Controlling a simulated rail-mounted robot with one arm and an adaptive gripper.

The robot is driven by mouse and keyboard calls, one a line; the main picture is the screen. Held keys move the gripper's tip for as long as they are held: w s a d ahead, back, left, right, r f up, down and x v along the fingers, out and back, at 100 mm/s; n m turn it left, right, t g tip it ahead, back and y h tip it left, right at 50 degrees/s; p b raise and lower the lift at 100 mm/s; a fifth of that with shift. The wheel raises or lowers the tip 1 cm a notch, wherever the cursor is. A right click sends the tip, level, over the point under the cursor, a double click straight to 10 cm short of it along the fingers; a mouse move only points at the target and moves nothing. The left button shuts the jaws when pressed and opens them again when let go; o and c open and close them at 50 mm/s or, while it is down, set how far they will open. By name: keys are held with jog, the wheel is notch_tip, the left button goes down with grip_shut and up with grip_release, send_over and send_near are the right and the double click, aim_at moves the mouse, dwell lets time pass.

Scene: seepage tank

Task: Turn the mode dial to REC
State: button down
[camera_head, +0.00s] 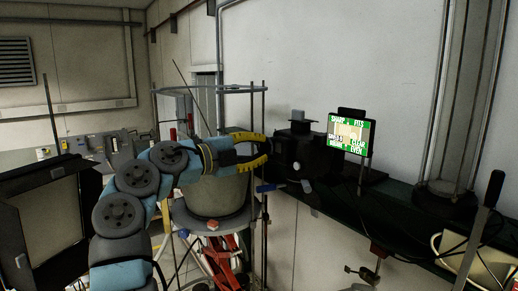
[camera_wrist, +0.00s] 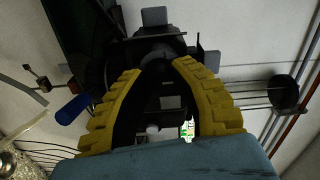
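A black camera-like device (camera_head: 300,152) stands on the dark bench, with a grey block on top and a blue lever at its lower left. The device also shows in the wrist view (camera_wrist: 165,50), beyond and between my fingers. I cannot pick out the mode dial or its markings for certain. My gripper (camera_head: 267,150) is at the device's left side. Its yellow fingers are apart, and in the wrist view their tips (camera_wrist: 160,66) lie on either side of a dark rounded part. I cannot tell whether they touch it.
A lit screen (camera_head: 348,134) with green and white panels stands right of the device. The dark bench (camera_head: 400,205) carries a vertical column (camera_head: 460,130) and cables. A large tank (camera_head: 217,190) in a metal frame stands behind my arm. A blue handle (camera_wrist: 73,109) shows beside the left finger.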

jog(key=shift+m+p, duration=0.4)
jog(key=shift+m, duration=1.6)
jog(key=m, duration=0.4)
jog(key=c, duration=0.9)
grip_release()
